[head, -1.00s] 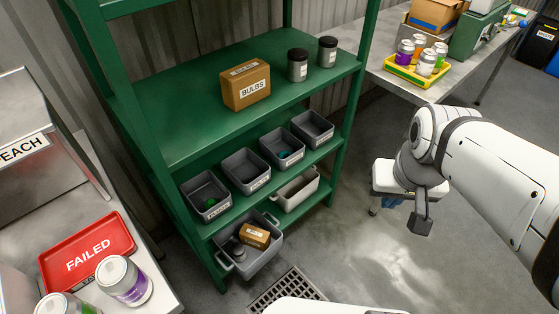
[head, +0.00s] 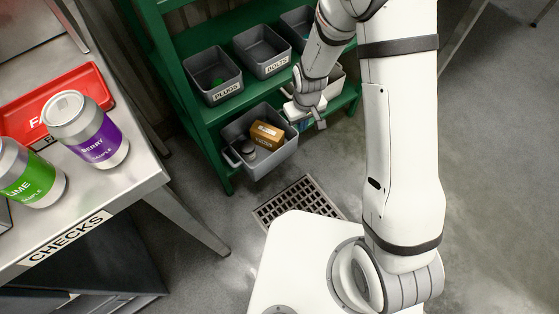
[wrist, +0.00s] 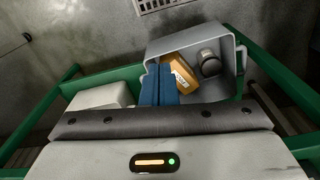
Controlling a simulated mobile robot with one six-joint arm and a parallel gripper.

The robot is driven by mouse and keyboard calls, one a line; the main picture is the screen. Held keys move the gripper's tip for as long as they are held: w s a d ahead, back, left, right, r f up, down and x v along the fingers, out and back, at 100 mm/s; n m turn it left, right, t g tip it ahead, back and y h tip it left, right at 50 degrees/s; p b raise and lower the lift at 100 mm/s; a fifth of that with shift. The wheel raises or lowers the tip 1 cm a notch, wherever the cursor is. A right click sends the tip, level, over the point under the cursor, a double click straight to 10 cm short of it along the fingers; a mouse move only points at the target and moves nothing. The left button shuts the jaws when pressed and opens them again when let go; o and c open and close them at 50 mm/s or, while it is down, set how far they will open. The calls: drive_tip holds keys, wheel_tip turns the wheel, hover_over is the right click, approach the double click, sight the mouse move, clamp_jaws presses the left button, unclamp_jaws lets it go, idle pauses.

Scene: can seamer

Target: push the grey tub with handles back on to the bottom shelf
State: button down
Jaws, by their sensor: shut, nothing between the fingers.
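The grey tub with handles (head: 275,162) sits at the left of the green rack's bottom shelf (head: 345,99) and sticks out past its front edge. It holds a brown box (head: 265,134) and a dark jar (head: 248,151). In the wrist view the tub (wrist: 190,42) shows with the box (wrist: 180,75) and jar (wrist: 209,63) inside. My gripper (head: 303,124) is at the tub's right side in the head view. Its blue fingers (wrist: 159,84) are shut and empty, and overlap the tub's edge in the wrist view. I cannot tell whether they touch it.
A pale bin (wrist: 100,97) stands beside the tub on the bottom shelf. Dark bins, including one marked PLUGS (head: 213,76), sit on the shelf above. A steel table (head: 120,185) with cans is at left. A floor drain (head: 300,200) and open floor lie in front.

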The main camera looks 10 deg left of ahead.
drive_tip(key=s+a+f+n+b, duration=0.1)
drive_tip(key=f+b, duration=0.1)
drive_tip(key=f, duration=0.7)
drive_tip(key=s+a+f+b, duration=0.1)
drive_tip(key=a+f+b, duration=0.15)
drive_tip(key=f, duration=0.65)
drive_tip(key=s+a+f+n+b, duration=0.1)
drive_tip(key=s+f+b, duration=0.1)
drive_tip(key=f, duration=0.7)
drive_tip(key=shift+g, duration=0.3)
drive_tip(key=w+a, duration=0.2)
drive_tip(key=w+a+b, duration=0.1)
drive_tip(key=shift+w+r, duration=0.1)
drive_tip(key=shift+r, duration=0.15)
